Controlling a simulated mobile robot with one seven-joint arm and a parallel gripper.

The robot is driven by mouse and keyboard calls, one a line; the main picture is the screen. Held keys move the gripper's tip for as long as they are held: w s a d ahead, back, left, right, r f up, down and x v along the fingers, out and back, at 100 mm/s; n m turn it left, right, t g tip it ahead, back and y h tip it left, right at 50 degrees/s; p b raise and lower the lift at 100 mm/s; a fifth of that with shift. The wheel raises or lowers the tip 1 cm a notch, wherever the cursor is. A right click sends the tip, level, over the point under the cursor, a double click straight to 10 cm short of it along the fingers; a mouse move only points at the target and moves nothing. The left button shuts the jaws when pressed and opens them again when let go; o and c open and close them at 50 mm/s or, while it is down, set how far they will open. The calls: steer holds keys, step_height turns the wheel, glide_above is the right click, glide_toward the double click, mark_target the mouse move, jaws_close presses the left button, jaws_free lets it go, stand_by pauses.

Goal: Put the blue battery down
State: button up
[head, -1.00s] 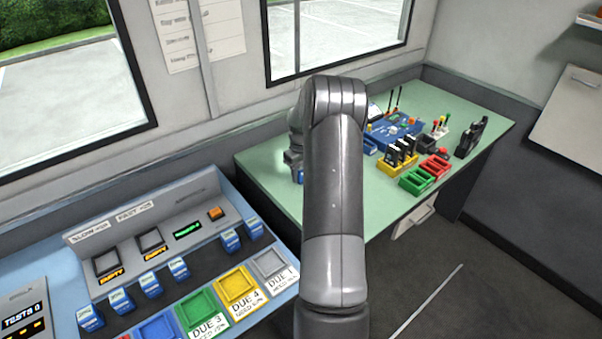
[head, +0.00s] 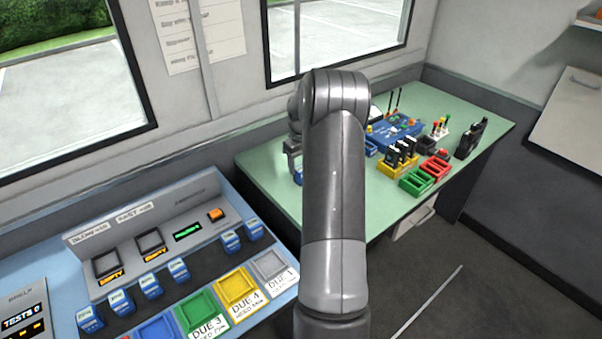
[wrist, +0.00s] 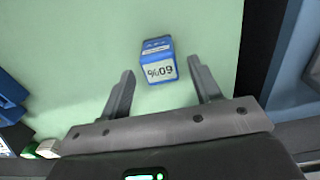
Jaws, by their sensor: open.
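The blue battery (wrist: 158,60), with a white label reading 60%, stands on the pale green table (wrist: 100,25) in the wrist view. My gripper (wrist: 160,80) is open. Its two fingers are on either side of the battery's near end, with a gap on both sides, so it is not gripped. In the head view a bit of the blue battery (head: 298,177) shows below my gripper (head: 292,152) at the left part of the green table (head: 265,170). My arm hides much of that area.
A blue console (head: 75,255) with several blue batteries and coloured trays stands at the front left. On the table's right part are a yellow holder (head: 393,168) with black items, green and red bins, and a blue toolbox (head: 405,130). The table around the battery is clear.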

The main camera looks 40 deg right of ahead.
step_height(320, 180, up, 7)
steer(key=shift+r, duration=0.1)
steer(key=s+a+r+t+h, duration=0.1)
steer(key=s+a+r, duration=0.3)
steer(key=a+r, duration=0.55)
steer(key=s+a+r+t, duration=0.1)
steer(key=s+a+r, duration=0.3)
steer(key=a+r, duration=0.55)
steer(key=s+a+f+t, duration=0.1)
steer(key=s+a, duration=0.8)
steer(key=s, duration=0.2)
steer(key=s+a+f+t+y, duration=0.1)
steer(key=s+a+t, duration=0.1)
steer(key=s+a, duration=0.7)
steer(key=shift+s+f+t, duration=0.3)
steer(key=shift+s, duration=0.7)
steer(key=shift+o, duration=0.4)
